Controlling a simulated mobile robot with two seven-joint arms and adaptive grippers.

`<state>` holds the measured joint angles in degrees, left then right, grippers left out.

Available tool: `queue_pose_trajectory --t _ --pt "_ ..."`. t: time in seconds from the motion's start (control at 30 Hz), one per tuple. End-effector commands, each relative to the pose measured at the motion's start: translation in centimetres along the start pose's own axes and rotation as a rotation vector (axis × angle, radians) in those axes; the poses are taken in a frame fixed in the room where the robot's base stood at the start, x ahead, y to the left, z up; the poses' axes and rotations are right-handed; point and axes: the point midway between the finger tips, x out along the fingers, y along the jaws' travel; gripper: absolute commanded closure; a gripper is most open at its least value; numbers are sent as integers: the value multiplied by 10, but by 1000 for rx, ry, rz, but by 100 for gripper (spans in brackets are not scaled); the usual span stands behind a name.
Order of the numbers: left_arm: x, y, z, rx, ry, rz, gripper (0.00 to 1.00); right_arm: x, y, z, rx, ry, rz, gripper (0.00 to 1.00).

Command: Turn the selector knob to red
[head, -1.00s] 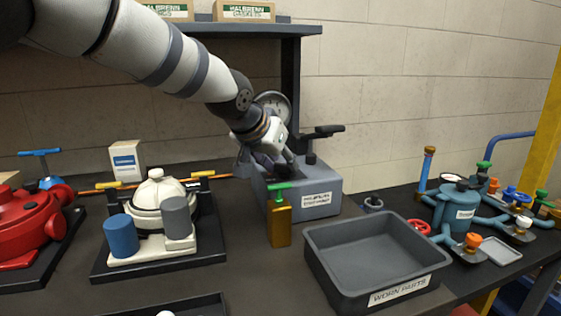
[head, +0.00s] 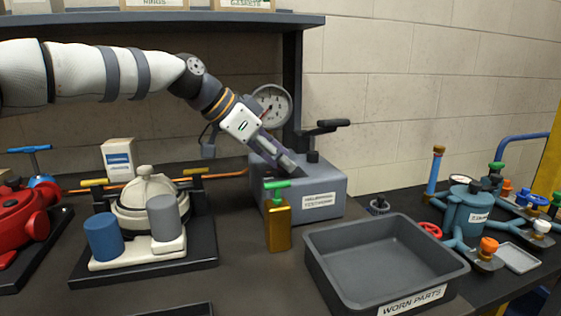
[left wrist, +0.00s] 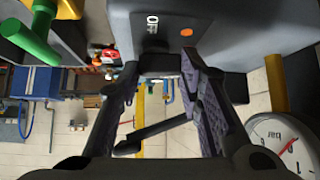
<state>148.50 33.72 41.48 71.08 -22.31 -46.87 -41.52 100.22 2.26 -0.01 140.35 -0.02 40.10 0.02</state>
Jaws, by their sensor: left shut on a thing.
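The grey test pump box (head: 325,188) stands at the back middle of the bench in the head view. My left gripper (head: 294,168) reaches down to its top from the left. In the left wrist view the gripper (left wrist: 160,74) is shut on a dark knob (left wrist: 158,64) on the box, one finger on each side. My right gripper is not in view.
The gauge (head: 271,104) and black lever (head: 326,127) stand close behind the gripper. A brass bottle with a green top (head: 279,225) is before the box. The worn parts tray (head: 452,268) is at front right. A cream pump (head: 150,198) is at left.

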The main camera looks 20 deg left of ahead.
Motion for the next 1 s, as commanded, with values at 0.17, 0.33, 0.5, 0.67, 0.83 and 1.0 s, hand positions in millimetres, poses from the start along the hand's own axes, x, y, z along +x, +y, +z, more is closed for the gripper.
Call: queue_pose_trajectory --t 0.17,0.33,0.5,0.67,0.83,1.0 --pt "3 -2 2 47 -3 51 95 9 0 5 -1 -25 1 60" --pt "2 -2 1 76 -4 76 95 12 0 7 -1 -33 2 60" --pt "1 -1 0 85 -3 85 95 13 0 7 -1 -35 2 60" --pt "1 -1 0 86 -4 85 95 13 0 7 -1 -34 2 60" --pt "1 -1 0 86 -4 85 62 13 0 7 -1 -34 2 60" --pt "1 -1 0 85 -3 85 47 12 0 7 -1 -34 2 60"
